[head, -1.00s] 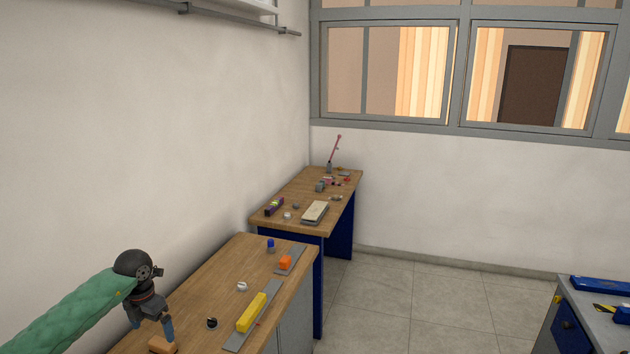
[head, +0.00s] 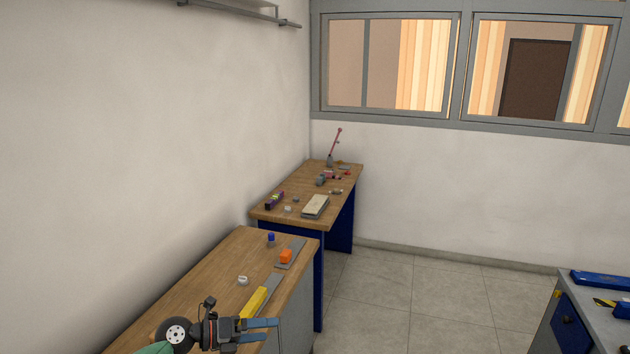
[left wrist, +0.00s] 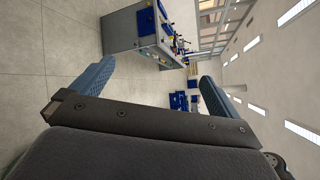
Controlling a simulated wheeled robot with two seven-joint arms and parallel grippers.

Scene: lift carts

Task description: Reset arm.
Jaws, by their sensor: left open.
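My left gripper (head: 278,330) is at the bottom of the head view, over the front right edge of the near wooden table (head: 190,290). Its blue fingers point right and stand apart with nothing between them. In the left wrist view the two fingers (left wrist: 150,85) are spread wide, with floor and distant benches beyond them. The left forearm is mostly below the head view. My right gripper is not in view.
A yellow block (head: 254,301) lies on a grey strip, partly hidden by my gripper. An orange block (head: 286,256), a blue item (head: 271,239) and a white item (head: 243,281) stand on the table. A grey bench (head: 590,325) is at right. Floor between is clear.

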